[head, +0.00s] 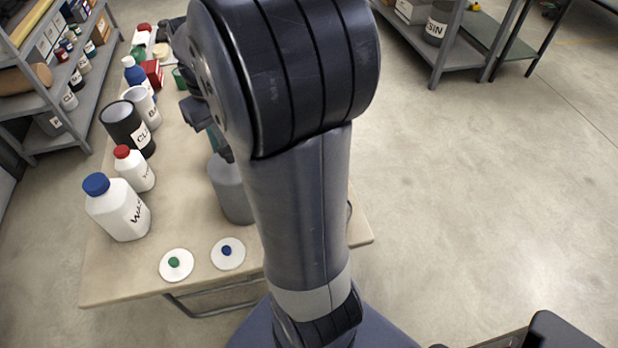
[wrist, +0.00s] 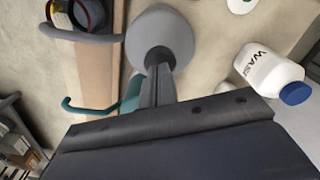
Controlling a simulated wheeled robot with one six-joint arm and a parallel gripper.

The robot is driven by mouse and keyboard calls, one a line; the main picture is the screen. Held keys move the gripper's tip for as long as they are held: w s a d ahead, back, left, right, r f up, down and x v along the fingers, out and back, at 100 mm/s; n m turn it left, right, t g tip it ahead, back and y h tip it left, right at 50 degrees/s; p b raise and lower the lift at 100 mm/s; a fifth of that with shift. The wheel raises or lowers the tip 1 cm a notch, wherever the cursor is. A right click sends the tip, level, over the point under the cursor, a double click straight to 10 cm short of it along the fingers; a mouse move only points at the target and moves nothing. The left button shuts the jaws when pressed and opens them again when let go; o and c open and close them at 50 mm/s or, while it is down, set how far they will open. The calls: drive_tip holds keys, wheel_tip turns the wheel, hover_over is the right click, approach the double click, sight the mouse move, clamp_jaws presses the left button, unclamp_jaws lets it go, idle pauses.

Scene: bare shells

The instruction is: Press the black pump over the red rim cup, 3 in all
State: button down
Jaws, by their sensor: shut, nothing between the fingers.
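My gripper (wrist: 158,72) is shut and empty in the wrist view. Its fingertips overlap the lower edge of a round grey body (wrist: 160,32); I cannot tell whether they touch it. A grey curved spout (wrist: 75,37) runs left from it, by a dark cup with a reddish rim (wrist: 88,22) cut off at the top left. A teal curved spout (wrist: 105,107) lies left of the fingers, partly hidden by my gripper. In the head view a grey container (head: 232,190) stands on the table, partly behind my arm.
On the table (head: 120,275) stand a blue-capped white bottle (head: 120,212), a red-capped bottle (head: 136,172), a dark can (head: 124,127) and a light can (head: 144,105). Two white discs with green (head: 176,265) and blue (head: 228,253) knobs lie at the front. Shelves stand left and back right.

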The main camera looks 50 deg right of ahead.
drive_tip(key=shift+f+b, duration=0.85)
drive_tip(key=shift+f, duration=0.6)
drive_tip(key=shift+r, duration=0.1)
drive_tip(key=shift+r+p, duration=1.65)
drive_tip(key=shift+p, duration=0.1)
drive_tip(key=shift+f, duration=0.25)
